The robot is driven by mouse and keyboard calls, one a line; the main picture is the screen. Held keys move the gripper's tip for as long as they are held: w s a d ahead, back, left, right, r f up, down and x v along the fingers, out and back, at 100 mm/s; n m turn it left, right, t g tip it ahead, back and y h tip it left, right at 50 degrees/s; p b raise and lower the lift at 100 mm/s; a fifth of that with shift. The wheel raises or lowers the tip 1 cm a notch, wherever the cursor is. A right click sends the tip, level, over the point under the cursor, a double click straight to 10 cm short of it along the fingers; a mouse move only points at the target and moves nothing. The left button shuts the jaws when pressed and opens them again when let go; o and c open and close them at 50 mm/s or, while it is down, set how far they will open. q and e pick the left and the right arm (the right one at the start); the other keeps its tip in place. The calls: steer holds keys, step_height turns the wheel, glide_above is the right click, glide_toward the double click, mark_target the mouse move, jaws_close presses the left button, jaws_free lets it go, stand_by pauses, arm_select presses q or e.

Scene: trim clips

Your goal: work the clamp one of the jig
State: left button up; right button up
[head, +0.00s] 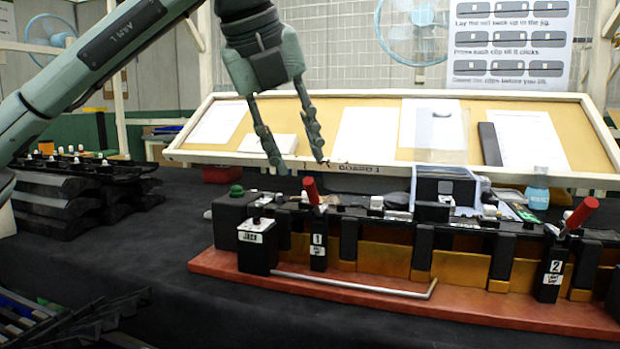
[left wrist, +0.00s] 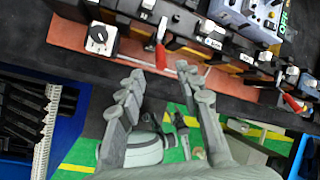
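The jig (head: 330,290) is a long row of black and orange blocks on a red base. Clamp one (head: 318,252) is a black block labelled 1 near its left end. Its red handle (head: 311,190) stands nearly upright, tipped slightly left; it also shows in the left wrist view (left wrist: 161,45). Clamp two (head: 552,276) has a red handle (head: 581,214) leaning right. My left gripper (head: 301,166) is open and empty, pointing down above clamp one in the head view. In the left wrist view the handle lies beyond the open fingertips (left wrist: 161,73), apart from them. My right gripper is out of view.
A black block with a white top label and dial (head: 257,240) stands left of clamp one. A bent metal rod (head: 350,285) runs along the base front. Black trim parts (head: 75,195) are stacked at left. A framed tilted board (head: 380,130) stands behind.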

mark_target(310, 195)
arm_select(q)
steer(key=x, duration=0.6)
steer(key=shift+d+f+p, duration=0.15)
steer(key=shift+p, duration=0.2)
steer(key=shift+w+d+f, duration=0.15)
steer(key=shift+w+f, duration=0.15)
steer(key=shift+f, duration=0.25)
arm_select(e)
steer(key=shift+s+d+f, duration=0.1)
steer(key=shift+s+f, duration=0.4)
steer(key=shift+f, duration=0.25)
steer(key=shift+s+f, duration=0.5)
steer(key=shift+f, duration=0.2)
arm_select(q)
steer(key=c, duration=0.7)
jaws_close()
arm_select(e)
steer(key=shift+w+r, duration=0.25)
